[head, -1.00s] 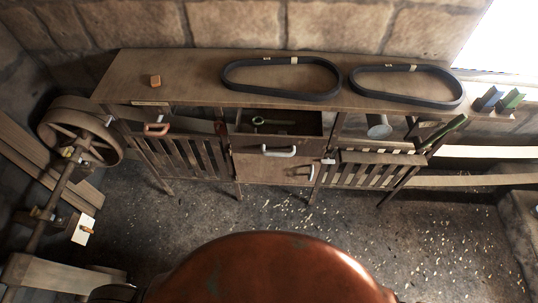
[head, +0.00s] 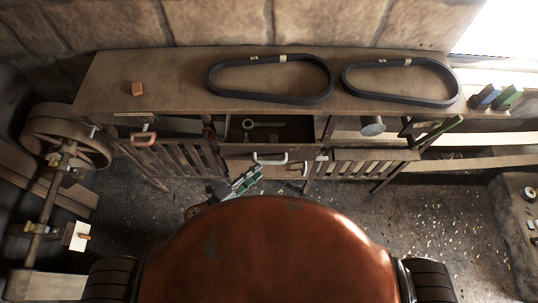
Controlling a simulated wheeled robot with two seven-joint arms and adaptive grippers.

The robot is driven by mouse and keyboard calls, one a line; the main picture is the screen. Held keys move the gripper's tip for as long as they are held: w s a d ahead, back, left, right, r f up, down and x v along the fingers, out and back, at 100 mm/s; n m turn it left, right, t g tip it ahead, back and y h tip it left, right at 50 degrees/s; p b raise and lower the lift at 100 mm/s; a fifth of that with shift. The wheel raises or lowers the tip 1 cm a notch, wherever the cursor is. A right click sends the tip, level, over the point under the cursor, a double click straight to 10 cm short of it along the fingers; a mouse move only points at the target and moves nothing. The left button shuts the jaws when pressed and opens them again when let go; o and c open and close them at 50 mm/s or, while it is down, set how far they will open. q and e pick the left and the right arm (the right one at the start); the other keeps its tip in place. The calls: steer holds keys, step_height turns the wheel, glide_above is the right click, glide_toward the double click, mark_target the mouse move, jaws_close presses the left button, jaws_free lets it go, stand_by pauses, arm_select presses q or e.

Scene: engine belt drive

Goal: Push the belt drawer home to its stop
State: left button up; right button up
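The belt drawer (head: 240,165) is in the middle of the wooden bench (head: 180,85). It stands pulled out, with its inside showing from above. A wrench-like tool (head: 262,125) lies in it. Its pale handle (head: 271,161) is on the front. My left gripper (head: 250,175) is just in front of the drawer, below and beside the left end of the handle. It looks close to the front, but I cannot tell whether it touches. Its fingers are too small and blurred to tell open from shut. My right gripper is not in view.
Slatted fronts flank the drawer. A pulley wheel on a shaft (head: 70,140) stands at the left. Green and blue blocks (head: 508,97) (head: 485,97) are at the right. Floor in front is littered.

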mark_target(269, 161)
arm_select(q)
steer(key=p+x, duration=0.1)
steer(key=x, duration=0.6)
steer(key=shift+w+d, duration=0.15)
steer(key=shift+w, duration=0.1)
steer(key=shift+c, duration=0.5)
jaws_close()
